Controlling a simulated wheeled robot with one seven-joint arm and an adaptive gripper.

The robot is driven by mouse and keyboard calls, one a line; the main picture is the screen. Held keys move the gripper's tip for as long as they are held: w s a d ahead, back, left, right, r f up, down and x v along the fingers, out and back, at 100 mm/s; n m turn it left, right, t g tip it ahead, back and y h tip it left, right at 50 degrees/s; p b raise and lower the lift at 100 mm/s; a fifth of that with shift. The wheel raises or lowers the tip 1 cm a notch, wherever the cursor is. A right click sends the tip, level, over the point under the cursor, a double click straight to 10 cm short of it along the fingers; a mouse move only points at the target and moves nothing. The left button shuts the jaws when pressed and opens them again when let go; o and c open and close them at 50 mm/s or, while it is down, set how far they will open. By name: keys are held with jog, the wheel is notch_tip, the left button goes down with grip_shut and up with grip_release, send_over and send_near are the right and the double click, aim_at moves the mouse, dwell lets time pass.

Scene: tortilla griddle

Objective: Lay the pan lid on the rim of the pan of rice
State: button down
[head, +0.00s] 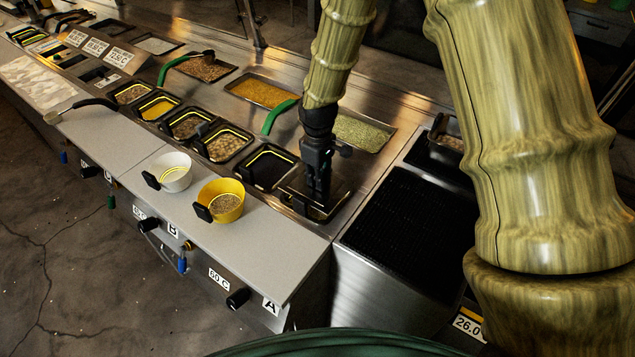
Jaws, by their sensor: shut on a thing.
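My gripper (318,194) points straight down at the front right end of the row of inset pans. Its fingers are shut on the pan lid (339,193), which looks like a dark, glossy plate and is partly hidden by the fingers. Whether the lid touches the metal-edged well under it I cannot tell. A yellow pan (236,191) with pale grains and a black handle stands on the grey counter, left of my gripper. A white pan (174,166) stands beside it. A black pan (436,136) with pale grains stands at the right. Which pan holds the rice is unclear.
Several inset pans (222,145) of food run along the counter (275,233). Larger trays of yellow (262,91) and green (360,133) food lie behind, with green-handled utensils. A black grate (408,225) lies right of my gripper. The counter right of the yellow pan is clear.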

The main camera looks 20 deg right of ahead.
jog(key=shift+s+f+p, duration=0.35)
jog(key=shift+s+f, duration=0.1)
jog(key=shift+f, duration=0.45)
jog(key=shift+w+f, duration=0.25)
jog(key=shift+f, duration=0.15)
jog(key=shift+s+r, duration=0.1)
jog(key=shift+s, duration=0.1)
jog(key=c, duration=1.4)
grip_release()
jog(key=shift+w+f, duration=0.1)
jog(key=shift+f, duration=0.1)
jog(key=shift+c, duration=0.2)
jog(key=shift+r, duration=0.15)
